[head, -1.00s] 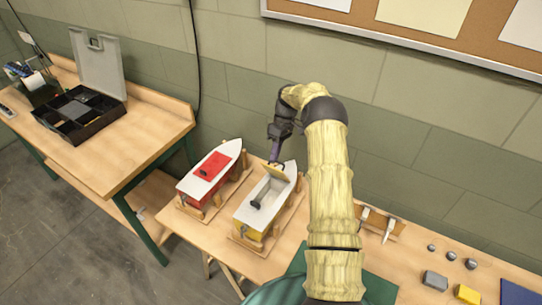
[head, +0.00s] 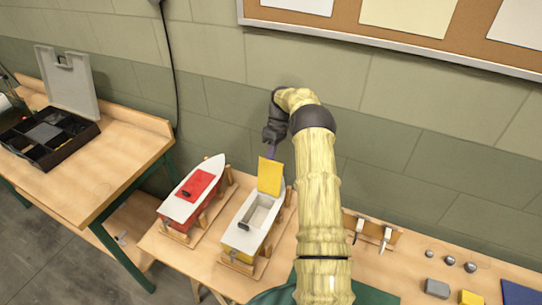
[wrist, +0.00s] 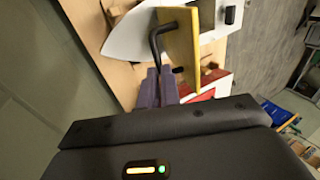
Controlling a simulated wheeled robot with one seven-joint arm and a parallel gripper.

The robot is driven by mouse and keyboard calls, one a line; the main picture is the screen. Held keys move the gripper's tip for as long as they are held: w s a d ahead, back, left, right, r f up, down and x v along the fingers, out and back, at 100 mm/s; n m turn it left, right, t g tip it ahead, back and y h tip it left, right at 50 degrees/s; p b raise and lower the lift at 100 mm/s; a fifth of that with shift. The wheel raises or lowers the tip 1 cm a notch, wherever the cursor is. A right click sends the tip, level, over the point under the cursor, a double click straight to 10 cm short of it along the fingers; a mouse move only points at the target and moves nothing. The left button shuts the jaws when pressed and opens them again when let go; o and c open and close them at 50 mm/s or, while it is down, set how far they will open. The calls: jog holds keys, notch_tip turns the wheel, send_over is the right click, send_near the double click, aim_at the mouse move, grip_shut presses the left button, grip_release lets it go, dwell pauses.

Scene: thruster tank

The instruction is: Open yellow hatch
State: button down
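The yellow hatch (head: 270,176) stands raised at the far end of the opening in the white-decked yellow boat (head: 240,238). The pale inside of the boat shows below it. In the wrist view the hatch (wrist: 182,48) is seen nearly edge-on, with a black bar handle (wrist: 154,42) on its near side. My gripper (head: 270,153) is at the handle on the far side of the hatch. In the wrist view its purple fingers (wrist: 158,88) are close together around the lower end of the handle bar and appear shut on it.
A red boat (head: 193,192) with a closed red hatch stands just left of the yellow boat. The wall is close behind. A black open toolbox (head: 50,140) is on the left table. Several small blocks and knobs lie on the bench at right.

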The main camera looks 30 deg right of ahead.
jog(key=shift+s+a+f+g, duration=0.15)
jog(key=shift+s+a+f, duration=0.1)
jog(key=shift+f, duration=0.3)
jog(key=shift+s+a+f+g, duration=0.15)
jog(key=shift+s+f, duration=0.05)
jog(key=shift+f, duration=0.35)
jog(key=c, duration=1.7)
grip_release()
jog(key=shift+s+a, duration=0.1)
jog(key=shift+o, duration=0.8)
jog(key=shift+s+r, duration=0.15)
jog(key=shift+w+r, duration=0.2)
jog(key=shift+r, duration=0.2)
notch_tip(320, 180, up, 11)
jog(key=b, duration=0.2)
jog(key=shift+w, duration=0.15)
jog(key=shift+r, duration=0.1)
